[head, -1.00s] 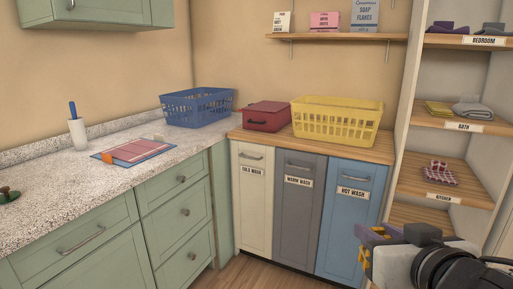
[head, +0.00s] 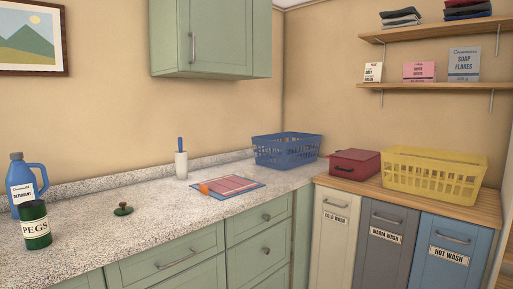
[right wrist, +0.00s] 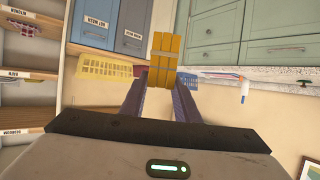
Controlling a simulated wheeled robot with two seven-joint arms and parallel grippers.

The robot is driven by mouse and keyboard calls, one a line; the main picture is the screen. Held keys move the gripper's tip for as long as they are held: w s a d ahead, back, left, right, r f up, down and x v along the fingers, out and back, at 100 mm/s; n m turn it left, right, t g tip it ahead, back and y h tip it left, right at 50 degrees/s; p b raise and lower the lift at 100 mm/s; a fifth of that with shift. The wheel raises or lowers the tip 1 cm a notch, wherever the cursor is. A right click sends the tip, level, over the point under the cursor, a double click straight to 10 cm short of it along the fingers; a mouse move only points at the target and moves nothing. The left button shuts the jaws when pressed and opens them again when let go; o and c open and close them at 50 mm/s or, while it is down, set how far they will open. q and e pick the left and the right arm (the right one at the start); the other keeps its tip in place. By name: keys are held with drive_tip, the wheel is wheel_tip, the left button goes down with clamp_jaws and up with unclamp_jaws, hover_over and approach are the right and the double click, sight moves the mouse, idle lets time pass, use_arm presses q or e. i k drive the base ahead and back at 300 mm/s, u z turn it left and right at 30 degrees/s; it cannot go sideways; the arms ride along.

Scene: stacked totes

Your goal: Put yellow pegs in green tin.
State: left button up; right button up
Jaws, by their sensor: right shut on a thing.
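The green tin (head: 35,228), labelled PEGS, stands upright on the speckled counter at the left of the head view. Its top looks dark and open. A dark green lid with a knob (head: 123,209) lies on the counter to the right of it. In the right wrist view, my right gripper (right wrist: 160,82) is shut on the yellow pegs (right wrist: 162,58), which stick out past the fingertips. That view is upside down, and the pegs are held in the air. My right gripper is outside the head view. My left gripper is in neither view.
A blue detergent jug (head: 26,180) stands right behind the tin. A red-and-blue board (head: 231,186), a white holder with a blue handle (head: 181,163) and a blue basket (head: 287,150) are further right. A red box (head: 354,162) and yellow basket (head: 433,174) sit on the wooden top.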

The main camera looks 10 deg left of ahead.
sight(43, 242)
drive_tip(key=u, duration=0.2)
drive_tip(key=k, duration=0.35)
drive_tip(key=u, duration=1.6)
drive_tip(key=i, duration=0.85)
drive_tip(key=u, duration=0.3)
